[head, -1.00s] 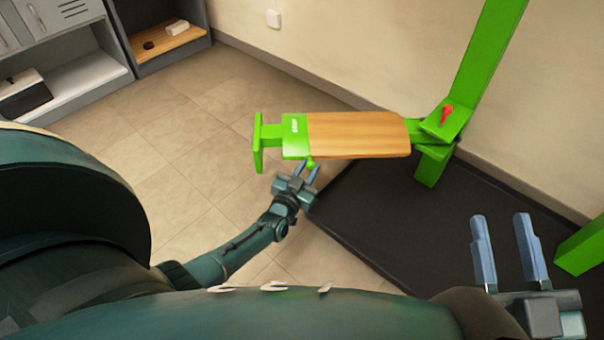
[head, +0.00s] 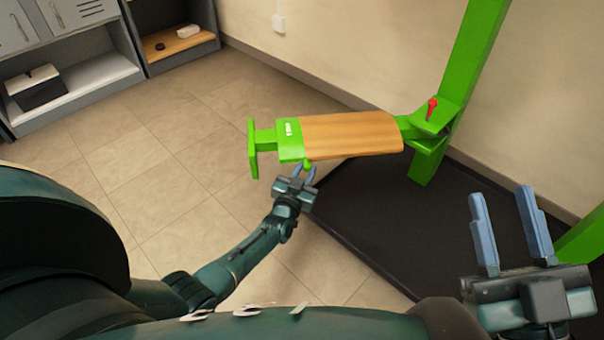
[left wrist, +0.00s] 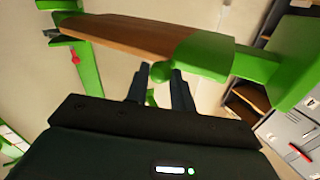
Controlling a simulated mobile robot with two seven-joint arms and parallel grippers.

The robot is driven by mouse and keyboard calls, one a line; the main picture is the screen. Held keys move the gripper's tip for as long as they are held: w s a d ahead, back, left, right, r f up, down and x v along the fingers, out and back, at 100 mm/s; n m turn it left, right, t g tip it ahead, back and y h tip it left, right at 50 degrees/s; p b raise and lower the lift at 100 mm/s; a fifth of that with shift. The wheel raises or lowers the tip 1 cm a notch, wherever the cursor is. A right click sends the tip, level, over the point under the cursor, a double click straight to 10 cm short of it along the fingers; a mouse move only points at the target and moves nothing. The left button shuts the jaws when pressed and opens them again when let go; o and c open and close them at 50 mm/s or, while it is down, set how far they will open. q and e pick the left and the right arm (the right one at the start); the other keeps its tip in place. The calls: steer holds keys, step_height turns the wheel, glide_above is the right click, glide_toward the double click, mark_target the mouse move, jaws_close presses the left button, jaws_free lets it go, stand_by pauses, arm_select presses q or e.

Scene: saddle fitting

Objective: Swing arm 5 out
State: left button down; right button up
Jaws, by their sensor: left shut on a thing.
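Arm 5 (head: 350,135) is a green swing arm with a wooden board on top and a green end plate (head: 253,150) at its left. Its right end joins a green upright post (head: 468,75) by a bracket with a red-handled pin (head: 431,108). My left gripper (head: 305,172) is shut on a green knob (head: 307,164) under the near edge of the arm. In the left wrist view the knob (left wrist: 161,74) sits between the fingers. My right gripper (head: 508,225) is open and empty at the lower right, over the dark mat.
A dark mat (head: 360,215) lies below the arm, with another green post (head: 585,235) at the right edge. A grey shelf unit (head: 90,80) stands at the back left. The tiled floor (head: 150,190) on the left is clear.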

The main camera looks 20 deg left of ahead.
steer(key=shift+d+r, duration=0.1)
stand_by(0.3)
arm_select(q)
steer(key=c, duration=1.2)
jaws_free()
